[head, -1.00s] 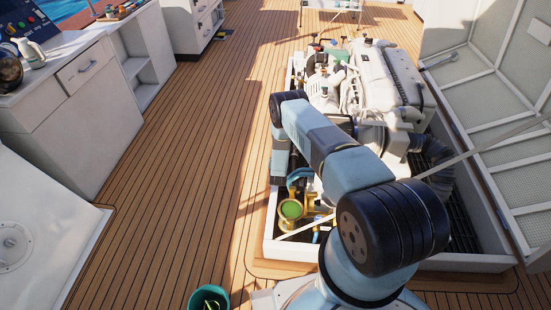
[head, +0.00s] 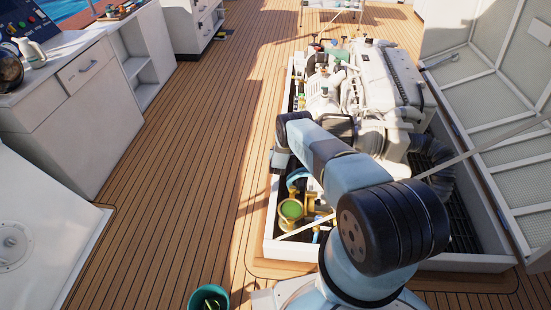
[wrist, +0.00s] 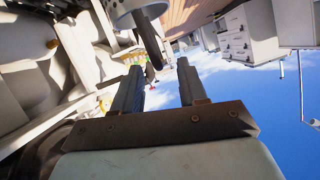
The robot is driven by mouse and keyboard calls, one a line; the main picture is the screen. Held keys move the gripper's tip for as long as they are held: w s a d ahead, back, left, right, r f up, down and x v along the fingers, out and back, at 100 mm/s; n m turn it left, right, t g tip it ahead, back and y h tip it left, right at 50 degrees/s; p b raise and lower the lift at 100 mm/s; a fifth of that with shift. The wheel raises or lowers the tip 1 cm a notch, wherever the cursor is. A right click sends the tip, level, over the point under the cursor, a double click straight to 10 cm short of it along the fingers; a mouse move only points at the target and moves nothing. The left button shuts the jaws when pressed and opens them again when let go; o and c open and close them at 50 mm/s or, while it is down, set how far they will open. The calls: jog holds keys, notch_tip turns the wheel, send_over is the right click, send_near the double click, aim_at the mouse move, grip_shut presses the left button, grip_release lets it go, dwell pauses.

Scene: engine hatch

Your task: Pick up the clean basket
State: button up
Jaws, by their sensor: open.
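I cannot clearly identify the clean basket in either view. A grey, round-ended part (wrist: 134,8) is cut off at the top of the wrist view, beyond the left finger; I cannot tell what it is. A brass fitting with a green top (head: 291,210) stands in the near left corner of the hatch.
The white engine (head: 390,80) fills much of the open hatch, whose raised lid (head: 500,110) stands at the right. A teal bucket (head: 208,299) with something inside stands on the deck at the bottom. White cabinets (head: 75,90) line the left. The planked deck (head: 190,170) between is clear.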

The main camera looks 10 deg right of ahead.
jog(key=shift+x, duration=1.05)
grip_shut()
